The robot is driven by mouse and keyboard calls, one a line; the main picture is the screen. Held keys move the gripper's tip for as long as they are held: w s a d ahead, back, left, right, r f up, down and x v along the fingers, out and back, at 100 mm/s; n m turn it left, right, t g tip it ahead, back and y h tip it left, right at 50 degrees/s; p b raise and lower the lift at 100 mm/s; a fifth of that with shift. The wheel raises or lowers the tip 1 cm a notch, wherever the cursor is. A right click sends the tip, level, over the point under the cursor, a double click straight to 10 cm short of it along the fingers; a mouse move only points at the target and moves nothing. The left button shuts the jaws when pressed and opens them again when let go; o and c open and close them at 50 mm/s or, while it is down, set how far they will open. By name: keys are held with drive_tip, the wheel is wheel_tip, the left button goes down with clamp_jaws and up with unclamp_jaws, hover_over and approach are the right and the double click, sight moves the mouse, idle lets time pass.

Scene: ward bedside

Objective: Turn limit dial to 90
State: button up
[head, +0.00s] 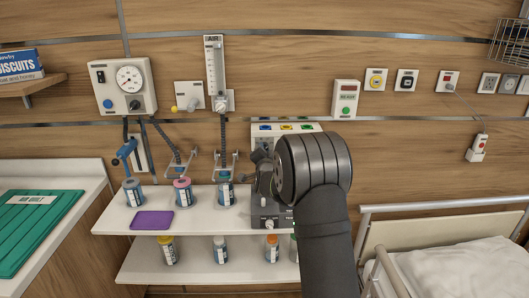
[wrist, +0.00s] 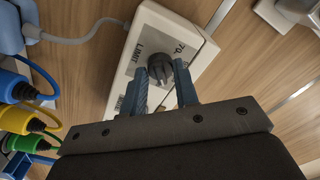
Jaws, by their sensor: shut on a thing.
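The limit dial (wrist: 159,68) is a dark round knob on the face of a cream box (wrist: 150,30) in the wrist view. "LIMIT" is printed beside it, and what looks like "70" shows near the box's edge. My gripper (wrist: 161,75) has its two blue fingers on either side of the knob, shut on it. The fingers hide part of the dial, and I cannot read its pointer exactly. In the head view my gripper (head: 262,178) is at the shelf unit, and my dark arm hides the dial.
Blue, yellow and green plugs (wrist: 22,118) with cables are close on the left in the wrist view. In the head view, jars (head: 133,192) and a purple pad (head: 152,221) stand on the shelf, left of my arm. A bed (head: 450,262) is at right.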

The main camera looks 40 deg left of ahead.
drive_tip(key=n, duration=1.4)
idle(0.4)
drive_tip(key=o, duration=1)
drive_tip(key=shift+c, duration=0.2)
drive_tip(key=shift+d, duration=0.1)
drive_tip(key=v, duration=1.7)
